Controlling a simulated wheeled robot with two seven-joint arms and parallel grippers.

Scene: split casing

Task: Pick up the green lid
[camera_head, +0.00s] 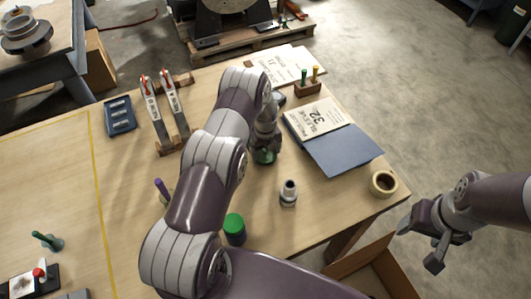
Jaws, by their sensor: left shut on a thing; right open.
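My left gripper (264,148) points down near the middle of the table, just left of the blue folder. It is shut on a dark green round thing (264,157), mostly hidden by the fingers; it looks like the green lid. I cannot tell whether it touches the table. A dark canister with a bright green top (234,223) stands nearer, beside my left arm. My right gripper (422,241) is open and empty, off the table's right edge.
A small grey-white fitting (288,192) stands close in front of the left gripper. A blue folder (342,150), papers and a tape roll (383,184) lie to the right. A rack with red-tipped tools (160,110) and a blue case (119,115) are at the left. An open cardboard box (372,272) sits below the table.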

